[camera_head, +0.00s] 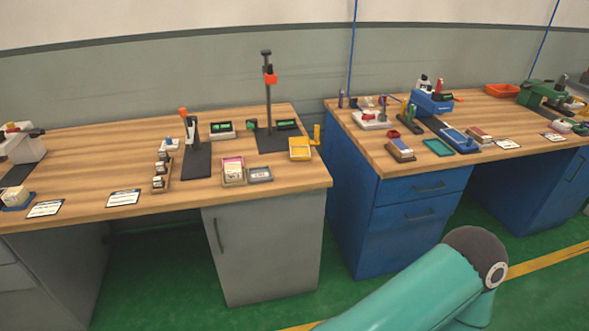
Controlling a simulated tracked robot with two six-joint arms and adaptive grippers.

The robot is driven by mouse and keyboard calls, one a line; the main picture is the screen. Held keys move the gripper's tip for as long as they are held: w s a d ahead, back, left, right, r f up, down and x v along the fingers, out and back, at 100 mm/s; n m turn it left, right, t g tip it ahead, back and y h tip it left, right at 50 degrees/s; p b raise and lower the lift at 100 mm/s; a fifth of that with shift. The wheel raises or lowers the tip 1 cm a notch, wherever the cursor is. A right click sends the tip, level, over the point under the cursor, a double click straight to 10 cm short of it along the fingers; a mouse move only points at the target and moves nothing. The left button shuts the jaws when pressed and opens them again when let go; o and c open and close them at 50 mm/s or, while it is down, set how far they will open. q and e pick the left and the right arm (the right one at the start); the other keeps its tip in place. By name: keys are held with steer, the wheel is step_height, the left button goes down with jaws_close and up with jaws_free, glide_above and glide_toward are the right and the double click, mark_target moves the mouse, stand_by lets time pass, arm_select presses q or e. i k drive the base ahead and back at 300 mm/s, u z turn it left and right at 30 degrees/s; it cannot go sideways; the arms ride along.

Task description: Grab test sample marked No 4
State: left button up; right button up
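No marking No 4 can be read at this size, so I cannot tell which item is the sample. Several small whitish blocks (159,168) stand in a row in a narrow wooden holder (167,184) on the left wooden workbench (90,150). A white block (15,196) sits on a blue base at that bench's left end. A part of my teal arm shows at the lower right. Neither of my grippers is in view.
On the left bench stand a black stand (268,100), a second stand (196,160), a tray with a pink top (233,170), a grey tray (260,174) and a yellow tray (300,148). A right bench (375,150) with blue drawers holds several tools. Green floor lies in front.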

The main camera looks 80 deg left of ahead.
mark_target(233, 174)
steer(key=z, duration=1.7)
steer(key=i, duration=0.1)
steer(key=u, duration=3.05)
steer(key=i, duration=0.25)
steer(key=u, duration=2.4)
steer(key=k, duration=0.45)
steer(key=u, duration=0.3)
steer(key=i, duration=1.65)
steer(key=z, duration=0.45)
